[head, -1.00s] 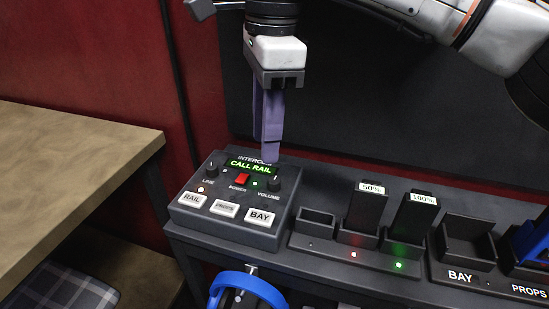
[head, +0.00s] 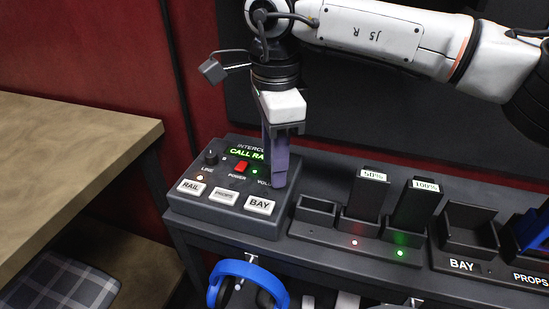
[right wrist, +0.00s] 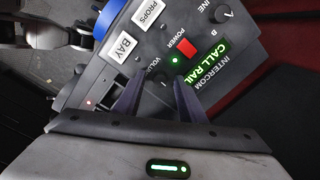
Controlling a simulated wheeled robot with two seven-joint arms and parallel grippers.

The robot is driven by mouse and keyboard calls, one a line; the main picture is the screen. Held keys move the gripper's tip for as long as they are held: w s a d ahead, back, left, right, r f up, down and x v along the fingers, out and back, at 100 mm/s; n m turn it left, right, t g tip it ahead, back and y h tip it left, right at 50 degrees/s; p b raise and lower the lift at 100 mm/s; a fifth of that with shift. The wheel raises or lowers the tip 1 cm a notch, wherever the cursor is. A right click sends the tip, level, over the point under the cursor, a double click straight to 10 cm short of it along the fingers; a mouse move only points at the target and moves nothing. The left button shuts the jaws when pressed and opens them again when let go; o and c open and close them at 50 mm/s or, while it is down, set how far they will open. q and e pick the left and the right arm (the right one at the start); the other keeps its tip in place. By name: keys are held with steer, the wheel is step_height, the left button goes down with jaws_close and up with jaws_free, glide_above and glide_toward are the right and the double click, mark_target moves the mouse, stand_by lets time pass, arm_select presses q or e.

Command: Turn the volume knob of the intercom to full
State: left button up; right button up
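The intercom (head: 238,212) is a dark box on the shelf, with a green display (head: 245,154) reading CALL RAIL (partly covered in the head view), a red power switch (head: 240,167) and RAIL, PROPS and BAY buttons. My right gripper (head: 279,180) points down over its right side, hiding the volume knob in the head view. In the right wrist view, the fingers of my right gripper (right wrist: 157,92) are apart, with the dark volume knob (right wrist: 161,78) between their tips. Contact with the knob cannot be told. My left gripper is out of view.
The line knob (head: 211,157) is at the intercom's left. A charger rack (head: 326,243) with units marked 50% (head: 371,192) and 100% (head: 415,207) stands to the right. A blue headset (head: 246,271) hangs below the shelf. A wooden table (head: 70,165) is at left.

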jaws_close()
